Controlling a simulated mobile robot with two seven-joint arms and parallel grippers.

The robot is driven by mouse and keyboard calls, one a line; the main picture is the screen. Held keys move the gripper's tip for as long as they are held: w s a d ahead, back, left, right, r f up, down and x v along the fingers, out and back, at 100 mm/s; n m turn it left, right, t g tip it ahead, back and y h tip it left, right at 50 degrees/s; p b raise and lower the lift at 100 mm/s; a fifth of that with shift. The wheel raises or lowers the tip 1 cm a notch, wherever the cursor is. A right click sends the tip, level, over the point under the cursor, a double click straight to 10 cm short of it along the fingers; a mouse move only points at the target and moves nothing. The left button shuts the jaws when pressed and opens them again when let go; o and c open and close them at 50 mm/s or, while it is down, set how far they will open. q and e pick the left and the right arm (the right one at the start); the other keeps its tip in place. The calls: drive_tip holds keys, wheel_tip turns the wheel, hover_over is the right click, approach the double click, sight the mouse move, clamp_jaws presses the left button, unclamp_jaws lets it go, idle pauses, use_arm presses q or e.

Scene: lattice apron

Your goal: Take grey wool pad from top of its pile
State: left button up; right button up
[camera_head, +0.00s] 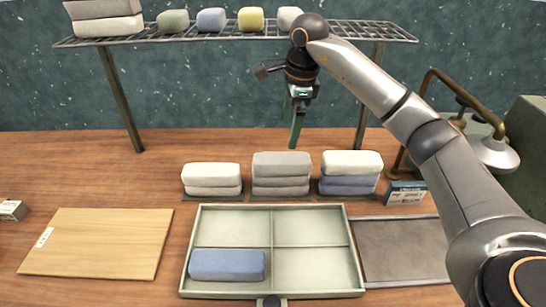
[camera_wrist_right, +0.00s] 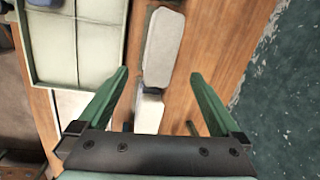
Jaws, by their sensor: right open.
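The grey wool pads stand in the middle pile (camera_head: 282,163), several layers high, behind the tray. In the right wrist view the top grey pad (camera_wrist_right: 163,47) lies beyond and between the fingertips. My right gripper (camera_head: 293,128) is open and empty, pointing down, above and behind the piles. Its two green fingers (camera_wrist_right: 159,75) are spread apart in the wrist view, with no pad between them. My left gripper is not in view.
A white pile (camera_head: 211,170) stands left, a white pad (camera_head: 352,162) on blue ones right. The four-compartment tray (camera_head: 348,246) holds a blue pad (camera_head: 227,265) front left. A wire rack (camera_head: 340,31) with pads stands behind. A small box (camera_head: 406,193) and brass-coloured pipe (camera_head: 424,90) are right.

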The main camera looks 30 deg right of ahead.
hover_over(282, 159)
drive_tip(key=s, duration=0.1)
drive_tip(key=f, duration=0.6)
drive_tip(key=shift+s+f, duration=0.15)
drive_tip(key=shift+s, duration=0.05)
drive_tip(key=shift+w+f+p, duration=0.25)
drive_tip(key=shift+f, duration=0.75)
drive_tip(key=shift+w+f+p, duration=0.2)
drive_tip(key=shift+w+f, duration=0.05)
drive_tip(key=shift+f, duration=0.7)
drive_tip(key=shift+w+f+p, duration=0.25)
drive_tip(key=shift+f, duration=0.75)
drive_tip(key=shift+c, duration=0.4)
drive_tip(key=c, duration=1.1)
drive_tip(key=shift+r, duration=0.15)
